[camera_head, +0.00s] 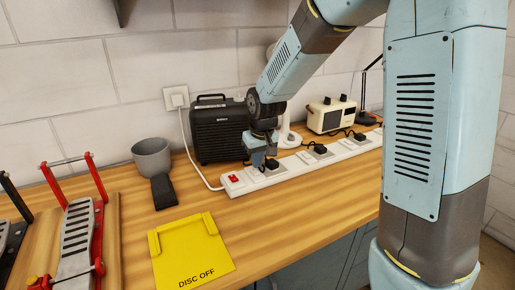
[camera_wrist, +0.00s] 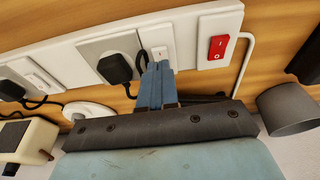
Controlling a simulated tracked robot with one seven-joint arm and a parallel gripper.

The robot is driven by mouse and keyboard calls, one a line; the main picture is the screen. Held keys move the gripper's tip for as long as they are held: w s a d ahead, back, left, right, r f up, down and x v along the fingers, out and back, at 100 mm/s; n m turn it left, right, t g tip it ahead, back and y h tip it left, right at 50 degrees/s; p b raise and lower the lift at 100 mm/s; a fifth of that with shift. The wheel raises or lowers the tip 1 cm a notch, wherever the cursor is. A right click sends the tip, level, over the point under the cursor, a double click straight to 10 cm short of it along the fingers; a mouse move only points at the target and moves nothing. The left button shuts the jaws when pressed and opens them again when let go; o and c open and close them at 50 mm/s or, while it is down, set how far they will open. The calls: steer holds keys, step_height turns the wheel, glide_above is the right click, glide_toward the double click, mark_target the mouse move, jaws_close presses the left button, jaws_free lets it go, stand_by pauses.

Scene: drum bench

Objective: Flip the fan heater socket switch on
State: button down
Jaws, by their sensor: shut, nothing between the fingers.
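The white socket strip (camera_head: 240,187) lies along the bench, with several black plugs and small white switches. In the wrist view, a small white rocker switch (camera_wrist: 160,52) sits between the nearest black plug (camera_wrist: 115,68) and the red main switch (camera_wrist: 217,47). My gripper (camera_head: 259,161) is shut and empty, pointing down at the strip. In the wrist view its fingertips (camera_wrist: 156,67) are right at that white switch; I cannot tell whether they touch it. A black grilled box (camera_head: 218,132), possibly the fan heater, stands behind the strip. Which plug feeds it is unclear.
A cream appliance (camera_head: 331,116) and a dark lamp (camera_head: 367,85) stand behind the strip's far end. A grey cup (camera_head: 152,157), a yellow "DISC OFF" plate (camera_head: 190,252) and red-framed pedals (camera_head: 80,225) are to the left. Bench front is clear.

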steer(key=shift+s+f, duration=0.15)
steer(key=shift+f, duration=0.95)
steer(key=shift+s+d+f, duration=0.1)
steer(key=shift+f, duration=0.15)
steer(key=shift+w+a+r, duration=0.3)
steer(key=shift+w+r, duration=0.05)
steer(key=shift+w, duration=0.35)
steer(key=shift+r, duration=0.1)
